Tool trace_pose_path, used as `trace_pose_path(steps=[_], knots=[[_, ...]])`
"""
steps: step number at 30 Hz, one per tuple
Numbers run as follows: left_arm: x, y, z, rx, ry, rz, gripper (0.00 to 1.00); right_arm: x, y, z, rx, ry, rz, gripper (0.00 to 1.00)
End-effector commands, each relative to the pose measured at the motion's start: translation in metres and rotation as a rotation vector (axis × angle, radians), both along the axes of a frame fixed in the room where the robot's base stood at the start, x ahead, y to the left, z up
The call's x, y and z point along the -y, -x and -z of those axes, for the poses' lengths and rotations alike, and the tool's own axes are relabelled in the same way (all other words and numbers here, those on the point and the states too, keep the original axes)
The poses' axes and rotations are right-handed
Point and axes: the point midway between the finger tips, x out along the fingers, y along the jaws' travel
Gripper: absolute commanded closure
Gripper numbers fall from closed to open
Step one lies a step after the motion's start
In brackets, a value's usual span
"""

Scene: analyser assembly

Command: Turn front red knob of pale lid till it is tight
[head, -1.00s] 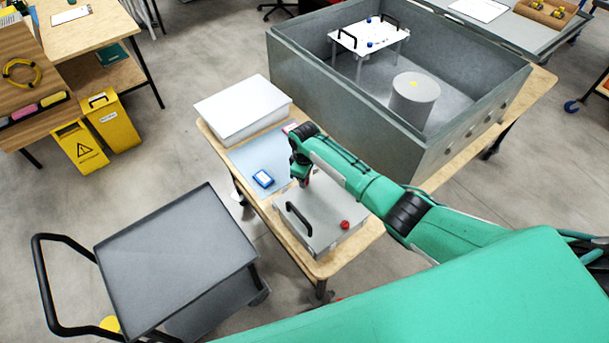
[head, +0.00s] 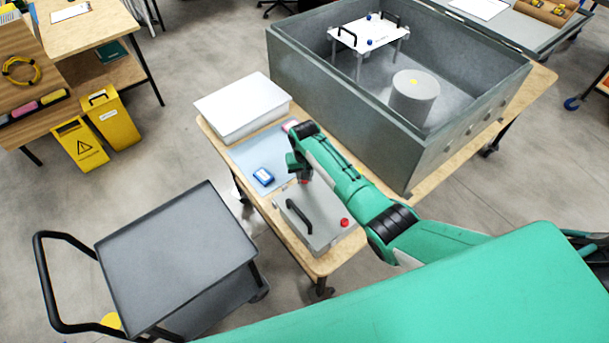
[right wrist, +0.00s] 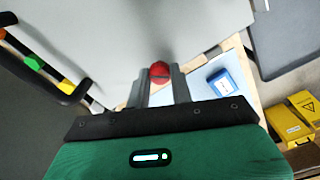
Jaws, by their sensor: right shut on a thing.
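The pale lid (head: 325,233) lies on the wooden table, with a black handle (head: 299,216) along it. One red knob (head: 344,222) stands free at its right end. My right gripper (head: 304,179) is over the lid's far end, pointing down. In the right wrist view, its two fingers are shut on another red knob (right wrist: 160,72), with the lid (right wrist: 150,30) around it. The fingers hide part of this knob, and I cannot tell how tight it is. My left gripper is in neither current view.
A blue box (head: 263,177) on a light blue mat (head: 246,155) and a white box (head: 241,107) share the table. A large grey open-topped enclosure (head: 340,108) stands behind my right arm. A dark cart (head: 175,255) is at the left.

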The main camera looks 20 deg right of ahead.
Motion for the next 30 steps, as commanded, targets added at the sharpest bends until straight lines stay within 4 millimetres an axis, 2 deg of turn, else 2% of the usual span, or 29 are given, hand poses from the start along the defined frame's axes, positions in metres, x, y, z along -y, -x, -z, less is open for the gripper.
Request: trace_pose_path(steps=[30], knots=[[0.0001, 0.0, -0.0006, 0.0, 0.0, 0.0, 0.65, -0.0005, -0.0034, -0.0045, 0.008, -0.003, 0.964, 1.0]])
